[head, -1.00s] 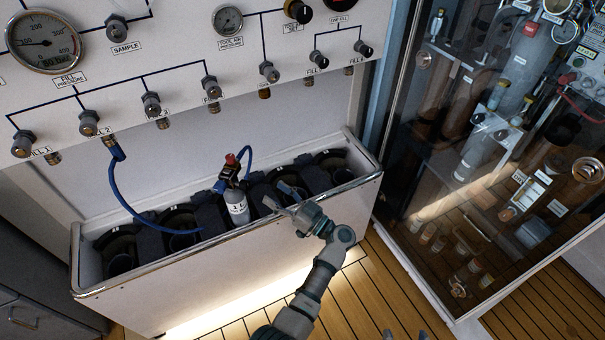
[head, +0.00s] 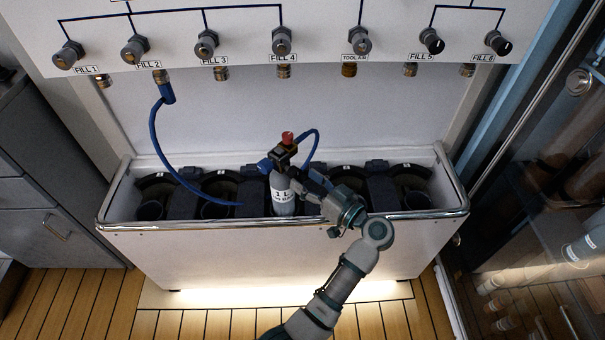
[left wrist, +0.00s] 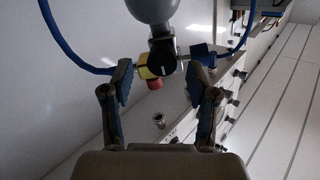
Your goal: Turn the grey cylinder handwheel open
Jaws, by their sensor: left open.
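The grey cylinder (head: 283,194), marked 1 L, stands upright in the trough in the head view. Its black valve (head: 283,156) has a red handwheel (head: 287,138) on top and blue hose fittings at its sides. My left gripper (head: 308,178) is close to the valve, coming from the front right. In the left wrist view, the picture is upside down: the cylinder (left wrist: 152,9) is at the top and the red handwheel (left wrist: 155,85) hangs below the valve. The open fingers (left wrist: 166,83) lie on either side of the valve and handwheel in the picture; contact cannot be told. My right gripper is not seen.
The trough (head: 270,222) has a metal rim and several dark round holders. One blue hose (head: 158,125) runs from FILL 2 into the trough; another (head: 314,140) loops beside the valve. The panel (head: 260,50) with knobs is above. A glass cabinet (head: 550,200) stands right.

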